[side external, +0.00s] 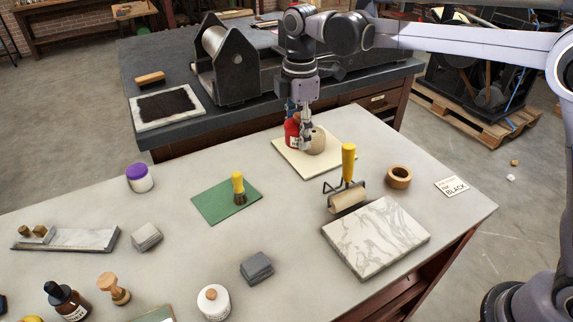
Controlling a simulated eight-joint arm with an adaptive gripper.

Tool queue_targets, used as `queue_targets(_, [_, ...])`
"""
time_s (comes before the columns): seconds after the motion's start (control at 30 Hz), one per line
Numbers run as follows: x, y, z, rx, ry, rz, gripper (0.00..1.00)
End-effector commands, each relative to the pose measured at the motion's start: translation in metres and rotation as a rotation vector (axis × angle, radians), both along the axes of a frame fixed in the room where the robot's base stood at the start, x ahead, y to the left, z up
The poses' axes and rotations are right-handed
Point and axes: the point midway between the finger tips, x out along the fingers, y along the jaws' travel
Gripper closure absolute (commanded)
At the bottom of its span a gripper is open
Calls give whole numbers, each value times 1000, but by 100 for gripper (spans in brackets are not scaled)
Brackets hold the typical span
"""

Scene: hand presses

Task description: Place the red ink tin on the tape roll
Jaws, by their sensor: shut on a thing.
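The red ink tin (292,133), with a pale label, is at the back of the white table, above or on a cream sheet. My gripper (305,142) points down at it and is shut on it, with the fingers covering part of its right side. Whether the tin touches the sheet is hard to tell. The tape roll (399,177) is a brown ring lying flat near the table's right side, to the right of and nearer than the tin.
A beige round object (317,141) is right beside my gripper. A yellow-handled roller (348,180) stands between the tin and the tape roll. A marble slab (375,237) lies in front, and a card (452,187) to the right. The press (235,65) stands behind.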

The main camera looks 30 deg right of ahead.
Motion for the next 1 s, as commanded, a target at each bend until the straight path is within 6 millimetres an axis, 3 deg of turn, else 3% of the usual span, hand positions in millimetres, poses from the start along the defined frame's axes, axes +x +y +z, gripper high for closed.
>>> queue_targets(0.03, [1, -28, 1, 0, 0, -42, 91])
queue_targets(0.27, [-10, -135, 2, 0, 0, -198, 91])
queue_targets(0.47, [-39, -224, 2, 0, 0, -338, 91])
queue_targets(0.6, [-70, -281, 0, 0, 0, -441, 91])
queue_targets(0.8, [-115, -340, -3, 0, 0, -561, 91])
queue_targets(1.0, [-150, -372, -6, -1, -1, -642, 91])
